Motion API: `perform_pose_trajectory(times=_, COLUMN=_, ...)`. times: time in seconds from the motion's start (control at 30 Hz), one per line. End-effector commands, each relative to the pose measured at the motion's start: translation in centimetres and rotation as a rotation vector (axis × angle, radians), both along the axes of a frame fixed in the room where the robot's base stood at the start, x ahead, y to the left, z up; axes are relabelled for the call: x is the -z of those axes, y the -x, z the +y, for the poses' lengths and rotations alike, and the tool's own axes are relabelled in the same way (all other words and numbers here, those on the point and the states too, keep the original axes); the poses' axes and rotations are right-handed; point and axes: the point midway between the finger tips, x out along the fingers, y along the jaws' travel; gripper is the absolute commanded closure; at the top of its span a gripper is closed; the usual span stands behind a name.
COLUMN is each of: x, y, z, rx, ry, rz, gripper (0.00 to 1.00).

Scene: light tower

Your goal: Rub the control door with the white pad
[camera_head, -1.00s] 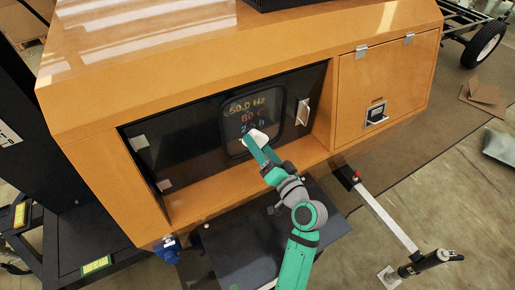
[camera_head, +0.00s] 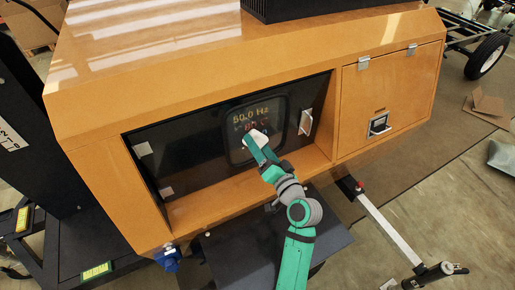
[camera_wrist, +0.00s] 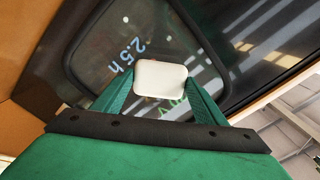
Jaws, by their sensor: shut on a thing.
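The control door (camera_head: 185,147) is a dark glossy panel set in a recess of the orange housing, with a rounded display window showing lit readouts such as "50.0 Hz". My gripper (camera_head: 257,140) is in front of this window, shut on the white pad (camera_wrist: 160,77). In the wrist view, the pad sits between the two green fingers (camera_wrist: 160,98), with the window (camera_wrist: 100,45) and the text "2.5 h" behind it. The pad is at or very near the window; I cannot tell whether it touches. The pad and gripper hide part of the readouts.
The orange housing frame (camera_head: 240,188) surrounds the recess. A closed orange hatch (camera_head: 390,95) with a latch is to the right. A dark plate (camera_head: 275,245) lies below, beneath my arm.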

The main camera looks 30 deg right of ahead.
Motion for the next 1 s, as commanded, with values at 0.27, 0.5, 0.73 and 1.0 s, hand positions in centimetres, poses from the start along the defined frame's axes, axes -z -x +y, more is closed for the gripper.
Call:
perform_pose_trajectory(times=0.27, x=0.0, y=0.3, z=-0.8, rx=0.013, ry=0.0, rz=0.0, gripper=0.52)
perform_pose_trajectory(times=0.5, x=0.0, y=-0.4, z=-0.2, rx=0.001, ry=0.0, rz=0.0, gripper=0.52)
perform_pose_trajectory(times=0.73, x=0.0, y=-1.0, z=0.1, rx=-0.004, ry=0.0, rz=0.0, gripper=0.52)
perform_pose_trajectory(times=1.0, x=0.0, y=-1.4, z=0.1, rx=-0.004, ry=-0.001, rz=0.0, gripper=0.52)
